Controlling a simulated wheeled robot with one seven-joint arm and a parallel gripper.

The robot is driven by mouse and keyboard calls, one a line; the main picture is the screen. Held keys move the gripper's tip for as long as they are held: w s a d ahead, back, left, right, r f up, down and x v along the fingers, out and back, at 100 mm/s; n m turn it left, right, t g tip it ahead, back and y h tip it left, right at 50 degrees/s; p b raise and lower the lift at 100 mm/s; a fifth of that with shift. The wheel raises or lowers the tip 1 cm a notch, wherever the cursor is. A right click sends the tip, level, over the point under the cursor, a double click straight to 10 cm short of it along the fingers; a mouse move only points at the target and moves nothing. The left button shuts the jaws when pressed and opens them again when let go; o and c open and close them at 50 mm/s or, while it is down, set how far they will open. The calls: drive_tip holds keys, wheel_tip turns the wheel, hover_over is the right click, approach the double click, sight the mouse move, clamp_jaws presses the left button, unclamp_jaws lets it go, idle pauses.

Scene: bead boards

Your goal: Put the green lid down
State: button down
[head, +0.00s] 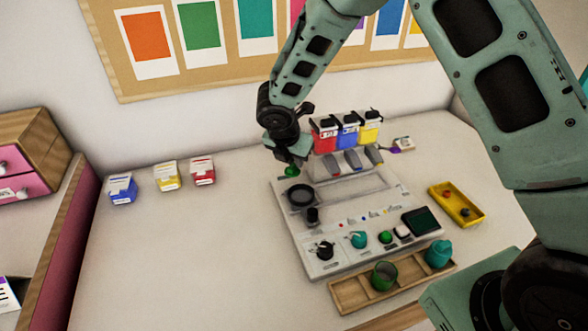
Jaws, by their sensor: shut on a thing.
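My gripper (291,163) points down above the back left corner of the grey bead machine (352,240). It is shut on a small green lid (291,171), which hangs between the fingertips. The lid appears held above the table and machine edge; its exact height is hard to tell. A translucent green cup (384,275) stands in the wooden tray (352,293) at the front. A teal capped bottle (438,254) stands at the tray's right end.
Red (324,135), blue (347,131) and yellow (369,127) containers stand behind the machine. A yellow tray (456,205) lies to the right. Small blue, yellow and red boxes (203,171) sit at the back left. The table left of the machine is clear.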

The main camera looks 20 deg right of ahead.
sight(293, 165)
drive_tip(key=shift+f, duration=1.65)
drive_tip(key=shift+f, duration=0.15)
drive_tip(key=c, duration=1.4)
unclamp_jaws()
drive_tip(key=shift+c, duration=0.2)
drive_tip(key=v, duration=1.1)
drive_tip(key=s+a+r+m+g+y, duration=0.1)
drive_tip(key=s+r+m, duration=0.1)
drive_tip(key=s+m, duration=0.4)
drive_tip(key=s+a+r+m+g+y, duration=0.1)
drive_tip(key=s+r+m, duration=0.2)
drive_tip(key=s, duration=1.1)
drive_tip(key=s+a+r+m+g+y, duration=0.1)
drive_tip(key=s+r+m+y, duration=0.1)
drive_tip(key=s+m, duration=0.8)
drive_tip(key=shift+s+r, duration=0.55)
drive_tip(key=shift+r, duration=0.05)
